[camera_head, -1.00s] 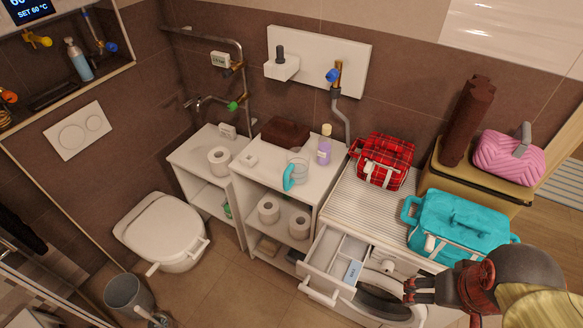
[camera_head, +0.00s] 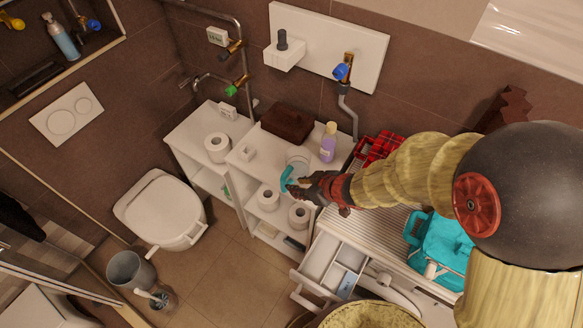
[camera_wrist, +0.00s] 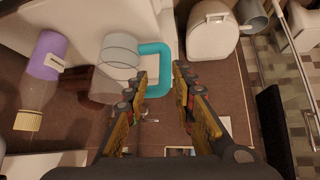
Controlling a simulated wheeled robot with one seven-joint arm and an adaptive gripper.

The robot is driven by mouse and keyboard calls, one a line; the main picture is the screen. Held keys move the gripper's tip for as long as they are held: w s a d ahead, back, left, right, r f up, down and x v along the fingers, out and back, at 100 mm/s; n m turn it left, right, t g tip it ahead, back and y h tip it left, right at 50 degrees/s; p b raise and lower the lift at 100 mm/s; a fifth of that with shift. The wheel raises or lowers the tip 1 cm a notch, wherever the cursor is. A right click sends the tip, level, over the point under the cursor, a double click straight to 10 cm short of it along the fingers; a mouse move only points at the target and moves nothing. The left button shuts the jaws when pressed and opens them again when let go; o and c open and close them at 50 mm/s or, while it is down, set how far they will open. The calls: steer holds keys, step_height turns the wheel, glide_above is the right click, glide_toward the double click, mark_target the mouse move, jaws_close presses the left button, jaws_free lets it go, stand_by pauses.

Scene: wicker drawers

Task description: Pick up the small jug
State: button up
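The small jug (camera_head: 298,163) is clear with a teal handle and stands on the white shelf unit's top. It also shows in the wrist view (camera_wrist: 120,52), its teal handle (camera_wrist: 162,55) reaching in front of my fingers. My gripper (camera_head: 291,185) is at the handle side of the jug. In the wrist view my gripper (camera_wrist: 158,76) is open, its two fingers apart, with part of the handle at or between the tips. I cannot tell whether they touch it. In the head view my gripper partly hides the jug's lower part and handle.
A purple bottle (camera_head: 328,145) stands close behind the jug, and it fills the left of the wrist view (camera_wrist: 50,55). A brown folded towel (camera_head: 287,125) lies behind. Toilet rolls (camera_head: 268,198) sit on the shelf below. An open drawer (camera_head: 318,262) juts out in front.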

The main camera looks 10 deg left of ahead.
mark_target(285, 184)
steer(key=a+f+b, duration=0.1)
steer(key=w+a+f, duration=0.1)
steer(key=a, duration=0.1)
steer(key=w+a+f+b, duration=0.1)
steer(key=shift+a+f+b, duration=0.35)
steer(key=shift+w+b+x, duration=0.2)
steer(key=shift+b+x, duration=1.05)
steer(key=shift+x, duration=1.6)
steer(key=shift+a+r, duration=0.1)
steer(key=shift+r, duration=0.1)
steer(key=c, duration=0.3)
jaws_close()
